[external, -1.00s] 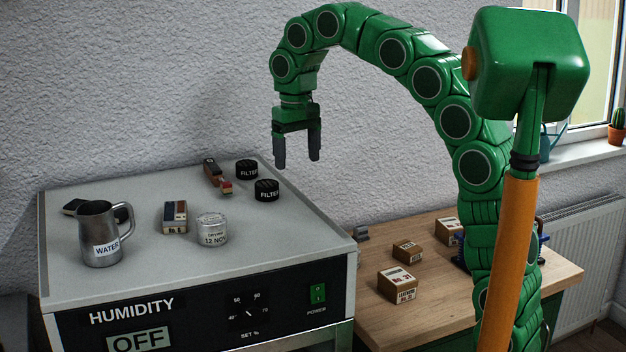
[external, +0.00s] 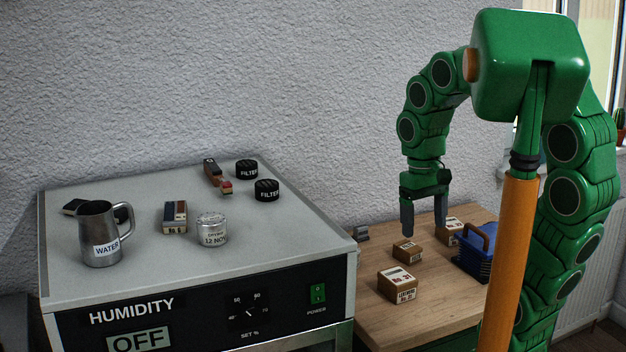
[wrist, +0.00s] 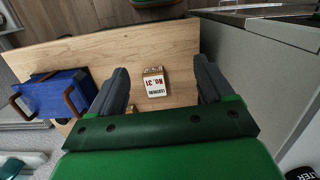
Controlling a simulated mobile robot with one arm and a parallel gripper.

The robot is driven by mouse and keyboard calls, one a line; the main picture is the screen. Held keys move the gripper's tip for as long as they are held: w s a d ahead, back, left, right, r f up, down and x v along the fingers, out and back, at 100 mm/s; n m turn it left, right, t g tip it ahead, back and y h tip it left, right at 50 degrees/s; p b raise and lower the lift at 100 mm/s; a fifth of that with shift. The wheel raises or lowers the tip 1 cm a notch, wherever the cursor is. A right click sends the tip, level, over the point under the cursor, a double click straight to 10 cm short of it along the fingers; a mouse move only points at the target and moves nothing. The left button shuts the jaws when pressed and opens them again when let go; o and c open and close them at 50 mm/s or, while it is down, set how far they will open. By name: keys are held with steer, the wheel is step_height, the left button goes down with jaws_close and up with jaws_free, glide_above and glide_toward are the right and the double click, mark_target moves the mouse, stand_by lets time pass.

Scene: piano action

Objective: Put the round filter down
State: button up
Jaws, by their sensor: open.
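Two round black filters stand on the grey top of the humidity cabinet (external: 130,205), one farther back (external: 247,169) and one nearer (external: 267,190). Both have white FILTER lettering. A black lid with white letters (wrist: 302,173) shows in part at the lower right corner of the wrist view. My gripper (external: 425,222) is open and empty. It points down above the wooden table, to the right of the cabinet and away from both filters. In the wrist view my gripper (wrist: 158,95) has its fingers spread, with a small labelled box (wrist: 154,82) below between them.
On the wooden table (external: 375,325) are several small brown boxes (external: 397,285) and a blue basket with brown handles (external: 475,258). A metal WATER jug (external: 100,240), a DRYING jar (external: 212,230) and small wooden parts (external: 174,217) stand on the cabinet.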

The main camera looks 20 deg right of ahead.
steer(key=s+d+f, duration=0.3)
steer(key=s+f, duration=0.3)
steer(key=s, duration=0.5)
steer(key=shift+d+f+m, duration=0.25)
steer(key=shift+d+m, duration=0.05)
